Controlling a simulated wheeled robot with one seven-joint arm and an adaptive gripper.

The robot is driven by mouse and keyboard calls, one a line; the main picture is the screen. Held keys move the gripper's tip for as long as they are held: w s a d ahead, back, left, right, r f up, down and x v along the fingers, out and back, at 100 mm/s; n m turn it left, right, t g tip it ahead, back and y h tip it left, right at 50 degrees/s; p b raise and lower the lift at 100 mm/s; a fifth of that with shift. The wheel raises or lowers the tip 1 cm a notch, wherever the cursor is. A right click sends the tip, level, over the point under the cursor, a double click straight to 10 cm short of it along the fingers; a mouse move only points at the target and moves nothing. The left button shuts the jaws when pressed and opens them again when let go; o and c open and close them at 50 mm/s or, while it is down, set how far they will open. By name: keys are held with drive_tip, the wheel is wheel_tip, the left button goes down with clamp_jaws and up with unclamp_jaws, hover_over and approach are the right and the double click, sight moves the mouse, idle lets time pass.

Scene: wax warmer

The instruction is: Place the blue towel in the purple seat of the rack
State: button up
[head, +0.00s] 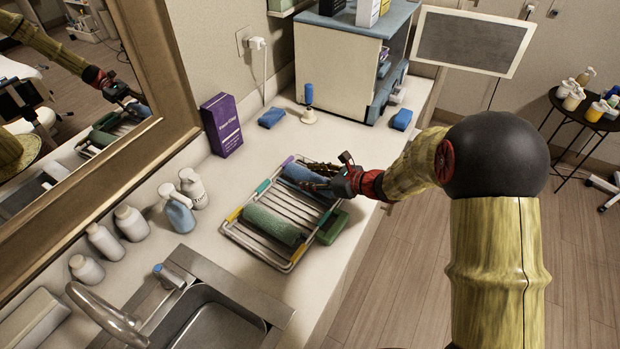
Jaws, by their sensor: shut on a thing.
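The wire rack (284,208) lies on the counter, with coloured marks along its rails. A purple mark (288,160) is at its far end, a teal one (262,187) at the middle and a yellow one (234,214) at the near end. The rolled blue towel (298,173) is at the rack's far end, beside the purple mark. My gripper (322,178) is shut on the blue towel from the right and partly covers it. I cannot tell whether the towel rests on the bars or is just above them. A rolled green towel (268,225) lies across the near part of the rack.
A green item (332,228) lies against the rack's right side. A purple box (221,125), a blue block (271,118) and a blue-handled brush (309,97) stand or lie behind. Bottles (180,210) and a sink (215,325) are at left and front.

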drive_tip(key=shift+f, duration=0.15)
drive_tip(key=o, duration=1.2)
